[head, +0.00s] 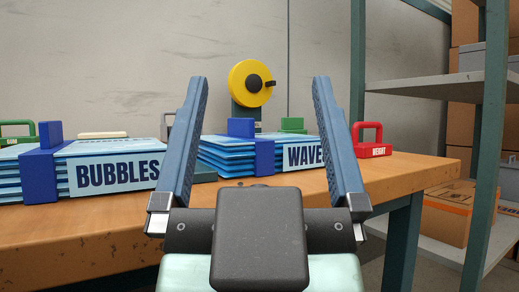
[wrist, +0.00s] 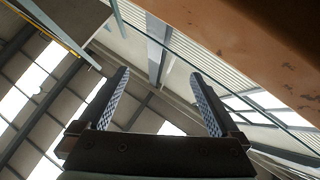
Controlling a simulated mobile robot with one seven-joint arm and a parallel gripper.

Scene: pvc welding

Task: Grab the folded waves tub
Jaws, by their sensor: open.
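The folded waves tub (head: 226,153) is a stack of light-blue folded panels with a dark-blue band and a white "WAVE" label at its right part. It lies on the wooden table (head: 107,230). My gripper (head: 258,82) is open and empty in front of the tub in the head view, with its two blue fingers pointing up. The right finger covers the end of the label, and the left finger covers the tub's left edge. In the wrist view my gripper (wrist: 160,83) is open with nothing between the fingers, and the tub does not show.
A similar folded "BUBBLES" tub (head: 110,173) lies to the left. A red weight (head: 370,150) stands right of the waves tub, and a yellow wheel (head: 247,84) stands behind. A metal shelf (head: 440,86) with boxes is at the right. The table underside edge (wrist: 250,50) shows above in the wrist view.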

